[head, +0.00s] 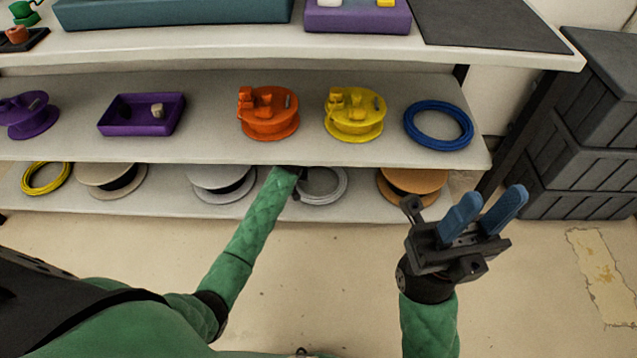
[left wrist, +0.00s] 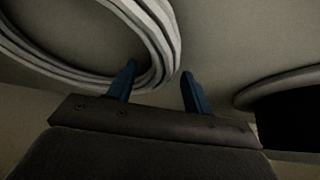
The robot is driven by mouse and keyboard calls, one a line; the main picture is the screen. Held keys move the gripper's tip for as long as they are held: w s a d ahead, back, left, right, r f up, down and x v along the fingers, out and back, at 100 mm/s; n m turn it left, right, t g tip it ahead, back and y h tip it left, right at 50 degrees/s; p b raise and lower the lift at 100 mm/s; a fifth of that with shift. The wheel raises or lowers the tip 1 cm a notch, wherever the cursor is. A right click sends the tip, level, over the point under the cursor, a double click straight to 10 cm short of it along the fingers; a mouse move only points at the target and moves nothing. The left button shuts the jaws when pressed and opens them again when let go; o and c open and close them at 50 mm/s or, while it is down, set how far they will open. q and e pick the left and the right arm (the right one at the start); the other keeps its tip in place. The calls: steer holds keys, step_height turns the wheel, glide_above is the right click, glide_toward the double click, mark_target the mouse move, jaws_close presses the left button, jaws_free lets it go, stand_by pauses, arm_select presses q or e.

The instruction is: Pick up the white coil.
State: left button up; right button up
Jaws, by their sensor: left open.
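The white coil (head: 323,200) lies on the lower shelf, partly hidden by the middle shelf's edge and my left arm. In the left wrist view the white coil (left wrist: 163,30) fills the upper left. My left gripper (left wrist: 159,69) is open, with its blue fingertips at the coil's near right side. A stretch of the coil's rim shows between the fingers; whether they touch it I cannot tell. In the head view the left fingers are hidden under the middle shelf. My right gripper (head: 493,199) is open and empty in front of the shelves, at the right.
On the lower shelf (head: 140,205), a grey-white spool (head: 222,193) lies left of the coil and an orange-brown spool (head: 415,183) right. A dark-cored spool edge (left wrist: 285,88) shows in the wrist view. The middle shelf (head: 215,110) hangs above. Dark crates (head: 585,150) stand at right.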

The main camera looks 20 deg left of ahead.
arm_select(q)
steer(key=c, duration=1.1)
jaws_close()
